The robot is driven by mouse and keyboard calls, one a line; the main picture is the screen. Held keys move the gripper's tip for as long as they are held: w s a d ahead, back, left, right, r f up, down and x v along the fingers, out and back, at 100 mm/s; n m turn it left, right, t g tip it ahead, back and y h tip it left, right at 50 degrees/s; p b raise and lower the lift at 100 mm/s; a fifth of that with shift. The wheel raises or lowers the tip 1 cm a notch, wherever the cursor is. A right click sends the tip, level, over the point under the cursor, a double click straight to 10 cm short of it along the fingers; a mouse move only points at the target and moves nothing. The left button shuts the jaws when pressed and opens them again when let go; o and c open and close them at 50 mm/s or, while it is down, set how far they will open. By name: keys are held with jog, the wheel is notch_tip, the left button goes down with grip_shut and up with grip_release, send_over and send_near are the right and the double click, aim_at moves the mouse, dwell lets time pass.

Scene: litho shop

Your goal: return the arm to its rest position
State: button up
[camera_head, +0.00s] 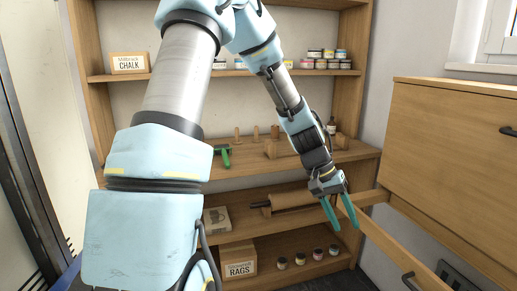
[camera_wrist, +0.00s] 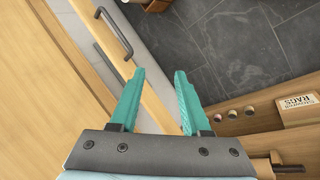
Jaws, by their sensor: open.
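My gripper (camera_head: 343,227) hangs at the end of my arm, which is stretched out and bent downward in front of the shelf unit. Its two green fingers are apart, with nothing between them. In the wrist view my gripper (camera_wrist: 158,73) points down past an open drawer's front panel toward the dark tiled floor. In the head view the fingers appear close to the edge of the pulled-out drawer (camera_head: 375,232); I cannot tell whether they touch it.
The wooden shelf unit (camera_head: 350,158) holds a roller (camera_head: 292,198), a green-handled tool (camera_head: 223,154), jars and a rags box (camera_head: 238,259). A chalk box (camera_head: 129,63) sits higher up. The wooden cabinet (camera_head: 450,150) stands at right. Grey floor tiles (camera_wrist: 230,45) show below.

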jog(key=s+a+r+n+t+y, duration=0.1)
jog(key=a+r+n+t+y, duration=0.1)
jog(key=a, duration=1.2)
jog(key=s+a+r+n+t+y, duration=0.1)
jog(key=a+r+n+t+y, duration=0.1)
jog(key=a, duration=1.3)
jog(key=shift+a+n+y, duration=0.25)
jog(key=shift+n+y, duration=0.25)
